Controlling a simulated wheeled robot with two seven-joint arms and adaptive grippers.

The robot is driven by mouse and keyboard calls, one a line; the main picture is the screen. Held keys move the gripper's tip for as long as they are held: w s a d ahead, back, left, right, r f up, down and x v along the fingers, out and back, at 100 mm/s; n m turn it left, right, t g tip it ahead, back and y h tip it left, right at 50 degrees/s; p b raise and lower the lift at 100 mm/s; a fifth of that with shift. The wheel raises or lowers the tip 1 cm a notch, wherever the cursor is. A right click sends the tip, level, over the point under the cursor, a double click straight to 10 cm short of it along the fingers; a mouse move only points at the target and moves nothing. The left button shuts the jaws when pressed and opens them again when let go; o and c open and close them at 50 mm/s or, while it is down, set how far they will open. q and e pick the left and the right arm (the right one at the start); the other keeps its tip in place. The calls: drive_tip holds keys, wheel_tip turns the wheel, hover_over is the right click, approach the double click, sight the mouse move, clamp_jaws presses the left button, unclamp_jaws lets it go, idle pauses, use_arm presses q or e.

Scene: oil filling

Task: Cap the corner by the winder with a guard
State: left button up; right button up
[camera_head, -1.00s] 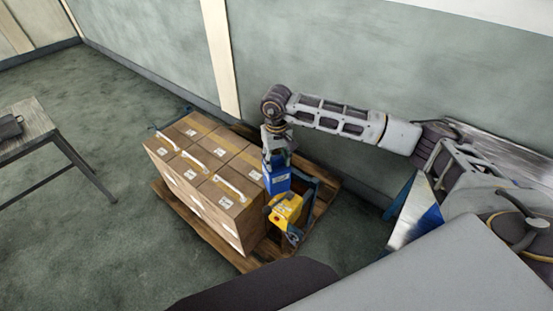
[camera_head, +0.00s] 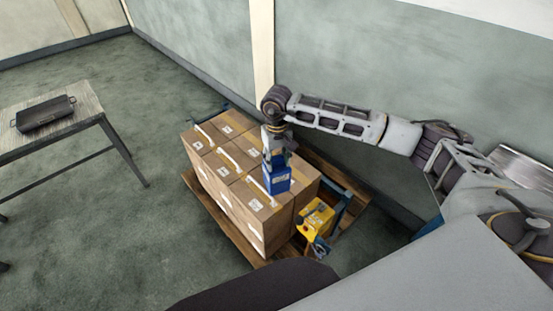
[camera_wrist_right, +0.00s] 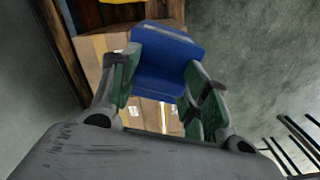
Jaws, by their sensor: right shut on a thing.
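My right gripper (camera_head: 277,148) is shut on a blue corner guard (camera_head: 276,180) and holds it over the right part of the stacked cartons (camera_head: 230,215). In the right wrist view the blue guard (camera_wrist_right: 165,62) sits between the green-padded fingers (camera_wrist_right: 160,88), with cartons behind it. The yellow winder (camera_head: 316,218) stands at the near right end of the stack, beside its near right corner. I cannot tell whether the guard touches a carton. My left gripper is not in view.
The cartons stand on a wooden pallet (camera_head: 212,218). A blue frame (camera_head: 345,208) rises beside the winder. A table (camera_head: 85,117) with a dark tray (camera_head: 45,114) stands at the left. The wall is close behind my right arm; the floor between table and pallet is clear.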

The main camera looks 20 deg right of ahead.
drive_tip(key=shift+w+a, duration=0.15)
drive_tip(key=shift+a, duration=0.05)
drive_tip(key=shift+w+a+f+n, duration=0.1)
drive_tip(key=shift+a+f+n, duration=0.2)
drive_tip(key=shift+a+f, duration=0.2)
drive_tip(key=s+a+f+n, duration=0.1)
drive_tip(key=a+f+n, duration=0.2)
drive_tip(key=a+f, duration=0.2)
wheel_tip(320, 180, down, 3)
drive_tip(key=shift+s+a+f+n, duration=0.1)
drive_tip(key=shift+s+a+n, duration=0.15)
drive_tip(key=shift+a+n, duration=0.05)
drive_tip(key=shift+f, duration=0.15)
